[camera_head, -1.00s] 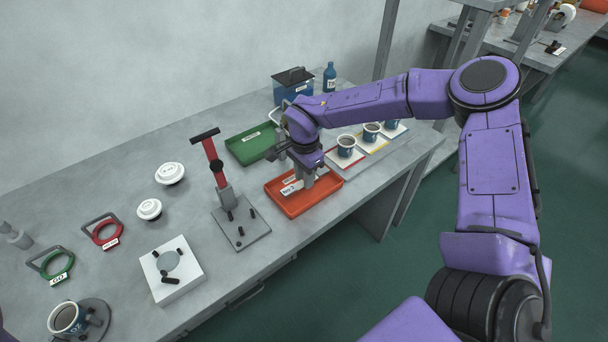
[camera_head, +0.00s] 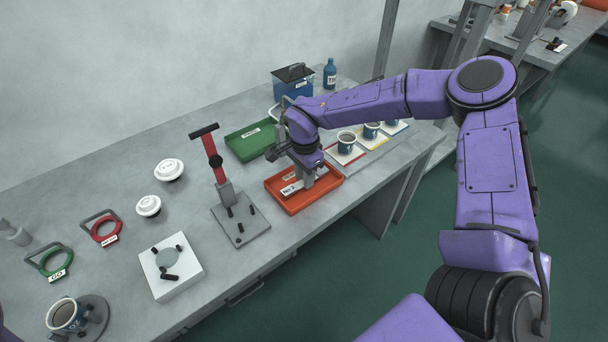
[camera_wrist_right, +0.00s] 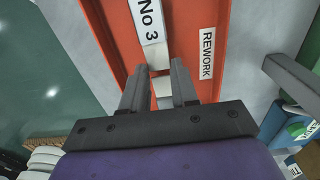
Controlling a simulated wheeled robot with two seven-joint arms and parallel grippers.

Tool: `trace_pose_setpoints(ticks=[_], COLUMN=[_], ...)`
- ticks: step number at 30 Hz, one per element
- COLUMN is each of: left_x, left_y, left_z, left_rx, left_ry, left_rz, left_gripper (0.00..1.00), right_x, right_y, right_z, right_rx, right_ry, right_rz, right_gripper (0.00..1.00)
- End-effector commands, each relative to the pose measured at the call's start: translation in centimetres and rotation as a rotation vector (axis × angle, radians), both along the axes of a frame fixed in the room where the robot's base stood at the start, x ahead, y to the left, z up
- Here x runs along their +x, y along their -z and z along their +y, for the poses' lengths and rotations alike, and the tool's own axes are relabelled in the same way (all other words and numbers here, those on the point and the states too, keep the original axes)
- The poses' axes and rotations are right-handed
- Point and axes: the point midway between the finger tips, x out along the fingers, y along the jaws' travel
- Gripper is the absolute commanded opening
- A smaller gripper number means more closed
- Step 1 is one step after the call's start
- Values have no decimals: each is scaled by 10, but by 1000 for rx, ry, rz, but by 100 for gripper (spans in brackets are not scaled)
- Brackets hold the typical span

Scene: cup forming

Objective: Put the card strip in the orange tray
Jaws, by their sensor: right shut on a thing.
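The white card strip, marked "No 3", shows in the right wrist view (camera_wrist_right: 150,22) over the orange tray (camera_wrist_right: 120,30). In the head view the strip (camera_head: 290,189) lies within the outline of the orange tray (camera_head: 330,186), partly hidden by my gripper. My right gripper (camera_wrist_right: 160,82) is shut on the strip, fingers pointing down into the tray. In the head view the right gripper (camera_head: 307,182) is low inside the tray walls. I cannot tell whether the strip touches the tray floor. My left gripper is not in view.
A green tray (camera_head: 240,150) lies behind the orange one. Cups on coloured cards (camera_head: 346,143) stand to the right. A red-handled press (camera_head: 215,165) stands to the left. A "REWORK" label (camera_wrist_right: 207,52) is in the orange tray. The bench edge is close in front.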

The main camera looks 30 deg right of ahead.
Motion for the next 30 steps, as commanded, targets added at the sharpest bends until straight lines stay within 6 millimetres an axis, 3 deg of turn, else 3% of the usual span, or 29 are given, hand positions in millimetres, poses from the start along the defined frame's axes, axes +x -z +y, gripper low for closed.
trace_pose_setpoints(ticks=[30], left_x=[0], left_y=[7], left_z=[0], left_rx=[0], left_ry=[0], left_rz=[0], left_gripper=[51], right_x=[0], right_y=[16], right_z=[0], right_rx=[0], right_ry=[0], right_rz=[0], right_gripper=[0])
